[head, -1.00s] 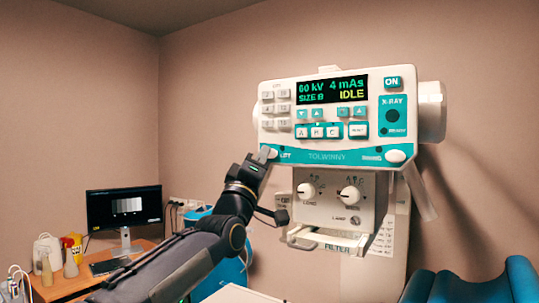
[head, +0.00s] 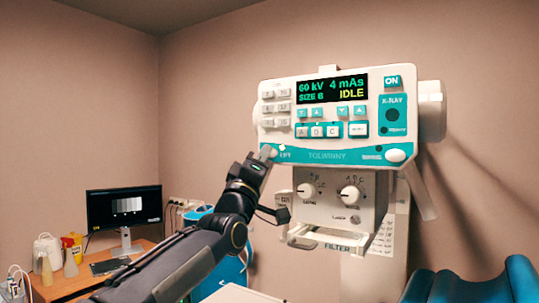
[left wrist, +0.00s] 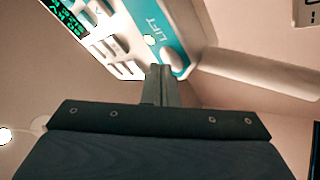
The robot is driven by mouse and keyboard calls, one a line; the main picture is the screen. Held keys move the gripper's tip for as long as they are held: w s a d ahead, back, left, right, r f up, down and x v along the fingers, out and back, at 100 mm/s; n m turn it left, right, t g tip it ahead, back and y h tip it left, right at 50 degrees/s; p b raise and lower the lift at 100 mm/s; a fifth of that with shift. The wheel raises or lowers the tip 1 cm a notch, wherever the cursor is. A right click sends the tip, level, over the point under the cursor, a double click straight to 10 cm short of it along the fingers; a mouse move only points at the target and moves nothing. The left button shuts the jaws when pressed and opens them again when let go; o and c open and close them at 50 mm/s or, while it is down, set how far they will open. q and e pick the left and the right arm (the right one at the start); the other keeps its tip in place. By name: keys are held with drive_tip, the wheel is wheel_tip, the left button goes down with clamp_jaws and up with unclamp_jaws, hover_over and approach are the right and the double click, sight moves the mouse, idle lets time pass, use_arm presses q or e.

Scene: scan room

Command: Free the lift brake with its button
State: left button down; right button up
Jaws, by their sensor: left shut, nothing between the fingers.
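The white lift button (left wrist: 172,57) sits beside the LIFT lettering on the teal strip of the control panel. In the head view the panel (head: 334,157) faces me, and the button is at its lower left corner, partly hidden by my fingertips. My left gripper (head: 266,153) is shut and empty, with its tips at that corner. In the left wrist view the shut fingers (left wrist: 157,75) point at the button's edge. I cannot tell whether they touch or press it. The display (head: 333,89) reads 60 kV, 4 mAs, SIZE B, IDLE. My right gripper is out of view.
Below the panel is a collimator box (head: 335,203) with two knobs and a handle (head: 303,238). A desk with a monitor (head: 124,208) and bottles stands at the left. A blue padded chair (head: 470,288) is at the lower right.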

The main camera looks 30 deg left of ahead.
use_arm(q)
drive_tip(key=shift+s+f+b, duration=0.1)
drive_tip(key=shift+s+b, duration=0.25)
drive_tip(key=shift+s, duration=0.35)
drive_tip(key=s+b, duration=0.2)
drive_tip(key=s, duration=0.1)
drive_tip(key=s+b, duration=0.1)
drive_tip(key=s, duration=0.1)
drive_tip(key=shift+a, duration=0.25)
idle(0.5)
